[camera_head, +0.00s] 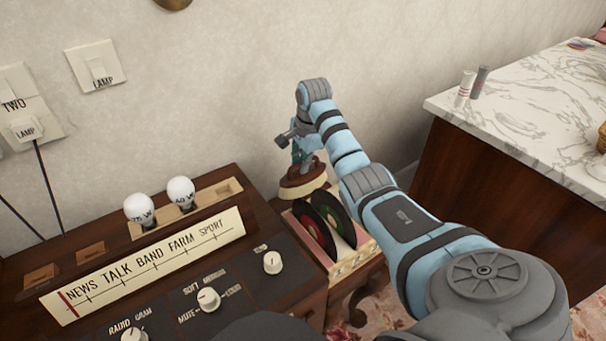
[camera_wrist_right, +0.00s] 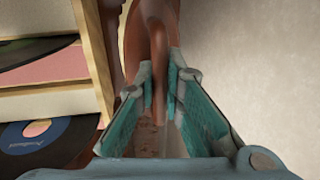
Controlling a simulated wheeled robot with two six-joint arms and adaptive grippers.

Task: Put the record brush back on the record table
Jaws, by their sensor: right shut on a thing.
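The record brush (camera_head: 304,188) has a brown body with a cream underside, at the far end of the small record table (camera_head: 352,262) in the head view. My right gripper (camera_head: 299,152) reaches down onto it from above. In the right wrist view, the teal-padded fingers (camera_wrist_right: 172,95) are closed around the brush's brown upright part (camera_wrist_right: 158,35). Whether its underside touches the table or hangs just above it, I cannot tell. My left gripper is not in view.
Upright records (camera_head: 318,230) stand in a slotted rack on the record table, right in front of the brush. A large radio cabinet (camera_head: 170,262) with two bulbs stands to the left. A marble-topped cabinet (camera_head: 530,105) is at the right. The wall is close behind.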

